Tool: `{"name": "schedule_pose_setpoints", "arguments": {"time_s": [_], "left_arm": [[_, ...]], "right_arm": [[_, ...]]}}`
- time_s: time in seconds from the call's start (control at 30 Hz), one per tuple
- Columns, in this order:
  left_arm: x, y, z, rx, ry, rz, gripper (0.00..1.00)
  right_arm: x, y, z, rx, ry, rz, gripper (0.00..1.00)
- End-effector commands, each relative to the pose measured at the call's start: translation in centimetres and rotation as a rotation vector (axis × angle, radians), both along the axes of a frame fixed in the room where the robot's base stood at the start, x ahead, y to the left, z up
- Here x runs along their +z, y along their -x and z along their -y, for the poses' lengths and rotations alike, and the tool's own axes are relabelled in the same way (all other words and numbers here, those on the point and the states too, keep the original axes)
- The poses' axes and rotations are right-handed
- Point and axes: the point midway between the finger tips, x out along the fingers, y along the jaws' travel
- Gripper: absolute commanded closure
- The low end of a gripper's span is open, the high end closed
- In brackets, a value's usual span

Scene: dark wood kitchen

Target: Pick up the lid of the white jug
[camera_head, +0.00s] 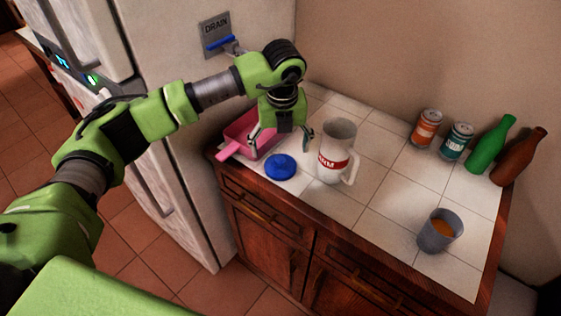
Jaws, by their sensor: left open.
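The white jug (334,160) stands upright on the tiled counter, with a red label and its handle toward the lower right. Its top is open. A round blue lid (281,167) lies flat on the counter just left of the jug, near the front edge. My left gripper (279,145) points down above and behind the lid, left of the jug. Its fingers are spread and nothing shows between them. My right gripper does not show.
A pink pan (232,147) sits at the counter's left end, partly behind my left gripper. An orange can (427,128), a teal can (456,141), a green bottle (490,146) and a brown bottle (520,158) stand at the back right. A grey cup (436,236) stands front right. The middle counter is clear.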

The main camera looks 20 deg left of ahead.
Motion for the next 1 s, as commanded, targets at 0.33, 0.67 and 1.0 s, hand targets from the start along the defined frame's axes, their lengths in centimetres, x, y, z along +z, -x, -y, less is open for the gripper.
{"name": "schedule_pose_setpoints", "arguments": {"time_s": [0.33, 0.67, 1.0], "left_arm": [[-3.6, -0.2, -0.1, -0.001, -0.001, -0.004, 0.19], [-5.6, -0.6, -0.2, -0.002, 0.0, 0.001, 0.19], [-5.6, -0.6, -0.2, -0.002, 0.001, 0.0, 0.54]], "right_arm": [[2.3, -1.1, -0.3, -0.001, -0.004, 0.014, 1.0], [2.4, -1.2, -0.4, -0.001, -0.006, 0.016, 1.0], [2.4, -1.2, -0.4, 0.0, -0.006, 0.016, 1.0]]}}
